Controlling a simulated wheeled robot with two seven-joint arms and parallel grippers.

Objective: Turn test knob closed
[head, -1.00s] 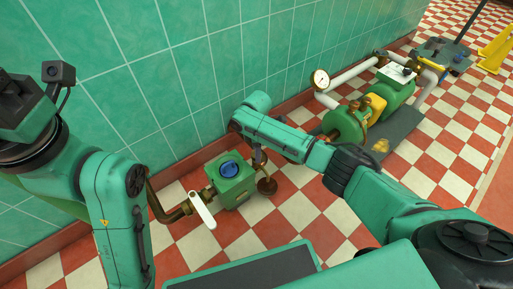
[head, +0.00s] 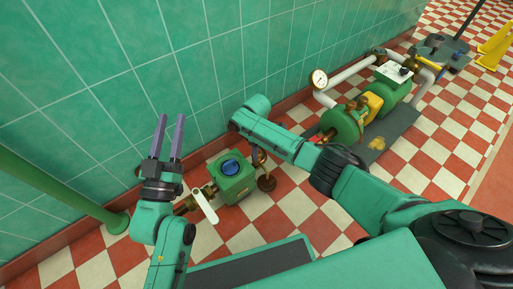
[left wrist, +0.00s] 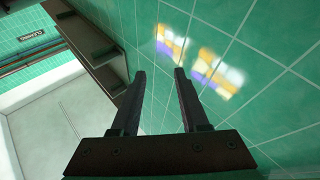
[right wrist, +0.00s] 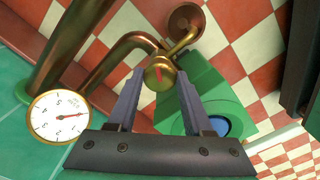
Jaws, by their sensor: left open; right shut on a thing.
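The test knob (right wrist: 158,74) is a small round brass knob with a red mark, between my right gripper's fingertips in the right wrist view. It sits beside a green box-shaped body (head: 234,181) with a blue round cap (head: 230,168). My right gripper (right wrist: 158,88) is shut on this knob. In the head view, my own right arm mostly hides the knob and gripper. My left gripper (head: 170,132) is open and empty, fingers pointing up before the tiled wall; it also shows in the left wrist view (left wrist: 158,82).
A white lever handle (head: 204,206) sits on brass pipe left of the green body. A brass disc (head: 267,183) is at its right. A white dial gauge (right wrist: 58,117) is close to my right gripper. A green vertical pipe (head: 60,190) stands at left. A pump set (head: 345,125) lies right.

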